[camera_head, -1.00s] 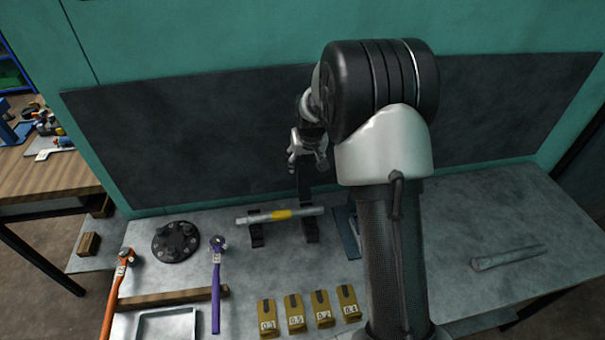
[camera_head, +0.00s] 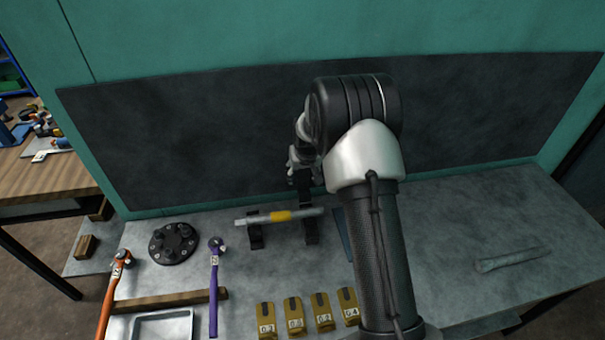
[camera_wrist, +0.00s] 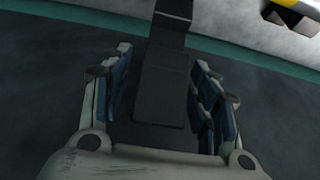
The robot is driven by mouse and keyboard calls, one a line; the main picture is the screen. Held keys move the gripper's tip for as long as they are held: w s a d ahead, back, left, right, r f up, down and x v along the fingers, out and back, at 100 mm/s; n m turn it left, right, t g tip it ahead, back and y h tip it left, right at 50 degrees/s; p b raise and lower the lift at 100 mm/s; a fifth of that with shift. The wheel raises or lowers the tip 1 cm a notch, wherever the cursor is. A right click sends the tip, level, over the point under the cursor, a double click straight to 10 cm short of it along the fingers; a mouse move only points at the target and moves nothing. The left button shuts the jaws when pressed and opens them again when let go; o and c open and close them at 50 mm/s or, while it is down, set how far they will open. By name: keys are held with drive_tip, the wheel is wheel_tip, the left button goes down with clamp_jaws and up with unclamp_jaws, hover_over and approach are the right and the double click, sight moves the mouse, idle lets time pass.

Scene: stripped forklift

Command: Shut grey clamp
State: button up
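The dark grey clamp (camera_head: 305,188) stands at the right-hand support of the bar, with its lever arm raised against the dark back panel. In the wrist view the lever (camera_wrist: 163,85) runs between the two finger pads. My gripper (camera_head: 303,168) is at the top of the lever and partly hides it; in the wrist view its fingers (camera_wrist: 162,82) are apart, with visible gaps on both sides of the lever. A grey bar with a yellow band (camera_head: 281,216) lies across two black supports. The clamp's base is partly hidden behind the bar.
A dark back panel (camera_head: 180,140) rises close behind the clamp. A blue-grey piece (camera_head: 343,232) is beside the right support. A purple-handled tool (camera_head: 214,285), a black round flange (camera_head: 173,243) and several tan numbered blocks (camera_head: 294,318) lie nearer. The bench's right side is mostly clear.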

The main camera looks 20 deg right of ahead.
drive_tip(key=c, duration=1.2)
drive_tip(key=o, duration=0.9)
drive_tip(key=shift+o, duration=0.2)
drive_tip(key=shift+s, duration=0.1)
drive_tip(key=shift+s+a+f+b, duration=0.2)
drive_tip(key=shift+s+a+b, duration=0.1)
drive_tip(key=shift+s, duration=0.9)
drive_tip(key=shift+s+a+f+b, duration=0.2)
drive_tip(key=shift+s+b, duration=0.1)
drive_tip(key=shift+s, duration=0.85)
drive_tip(key=shift+s+a+f+b, duration=0.2)
drive_tip(key=shift+s+a+b, duration=0.1)
drive_tip(key=shift+s, duration=0.9)
drive_tip(key=shift+o, duration=0.2)
drive_tip(key=o, duration=0.5)
drive_tip(key=shift+r, duration=0.1)
